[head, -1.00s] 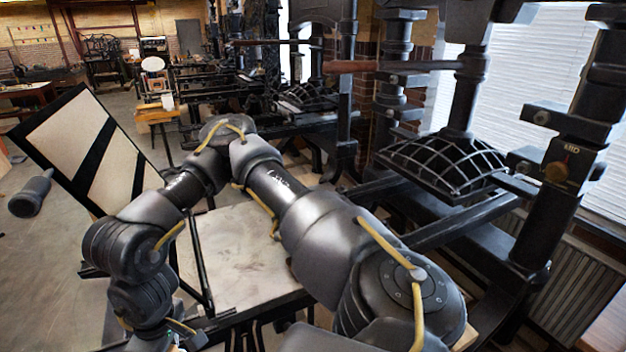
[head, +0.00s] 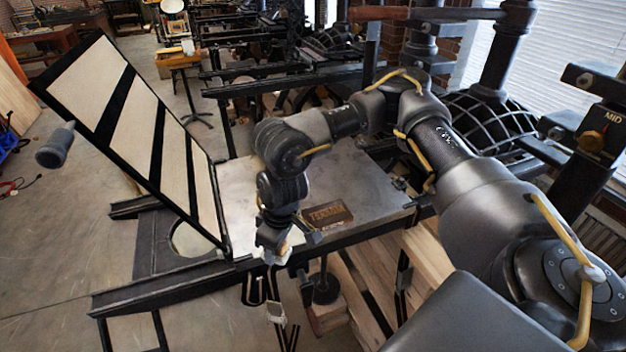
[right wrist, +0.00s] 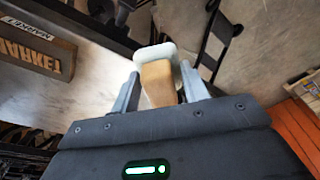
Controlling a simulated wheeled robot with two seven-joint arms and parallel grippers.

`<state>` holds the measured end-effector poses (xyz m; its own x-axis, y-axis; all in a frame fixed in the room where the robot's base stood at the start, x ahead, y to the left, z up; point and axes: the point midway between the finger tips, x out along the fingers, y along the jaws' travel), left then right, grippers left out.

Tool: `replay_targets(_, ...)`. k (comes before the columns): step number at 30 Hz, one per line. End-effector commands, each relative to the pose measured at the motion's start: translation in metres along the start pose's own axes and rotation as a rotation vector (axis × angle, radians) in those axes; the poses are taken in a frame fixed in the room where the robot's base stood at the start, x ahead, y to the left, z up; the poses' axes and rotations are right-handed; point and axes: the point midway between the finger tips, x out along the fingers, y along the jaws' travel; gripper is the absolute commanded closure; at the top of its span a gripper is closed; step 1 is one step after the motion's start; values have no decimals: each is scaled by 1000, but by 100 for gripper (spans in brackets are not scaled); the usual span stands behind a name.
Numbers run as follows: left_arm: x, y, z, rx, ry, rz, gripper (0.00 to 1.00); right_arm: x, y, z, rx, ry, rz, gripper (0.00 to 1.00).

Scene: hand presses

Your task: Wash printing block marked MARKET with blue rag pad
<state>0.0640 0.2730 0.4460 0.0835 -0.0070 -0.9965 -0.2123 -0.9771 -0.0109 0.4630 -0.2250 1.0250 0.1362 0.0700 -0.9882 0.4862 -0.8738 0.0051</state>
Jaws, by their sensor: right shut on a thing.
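The printing block marked MARKET (head: 327,214) lies flat on the grey press bed (head: 370,185), near its front edge, in the head view. It is a dark brown slab with raised lettering. In the right wrist view the block (right wrist: 38,52) is at the left, with a white label reading MARKET. My right gripper (right wrist: 160,78) is shut on a tan handle with a pale, whitish pad (right wrist: 155,52) at its far end; its colour does not read clearly as blue. The gripper is beside the bed's edge, apart from the block. My left gripper is out of view.
A tilted frame with pale panels (head: 185,150) rises on the bed's left. The press with its domed ribbed platen (head: 490,118) stands at the right. Pale wooden boards (head: 428,250) are below the bed's front. Open floor is at left.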

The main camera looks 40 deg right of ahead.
Motion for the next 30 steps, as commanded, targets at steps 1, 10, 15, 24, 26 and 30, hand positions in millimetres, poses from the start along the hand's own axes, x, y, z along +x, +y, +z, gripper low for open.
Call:
replay_targets(1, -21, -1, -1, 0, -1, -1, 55, -15, 10, -9, -54, -1, -11, 73)
replay_targets(10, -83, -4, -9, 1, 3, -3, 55, -40, 87, -26, -529, -7, -75, 73)
replay_targets(15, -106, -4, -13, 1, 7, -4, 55, -47, 126, -15, -740, -9, -111, 73)
replay_targets(24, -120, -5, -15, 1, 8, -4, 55, -48, 155, 2, -916, -5, -145, 73)
replay_targets(26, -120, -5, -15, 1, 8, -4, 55, -47, 156, 2, -924, -4, -147, 73)
replay_targets(30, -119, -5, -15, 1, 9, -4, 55, -46, 156, 3, -927, -4, -146, 73)
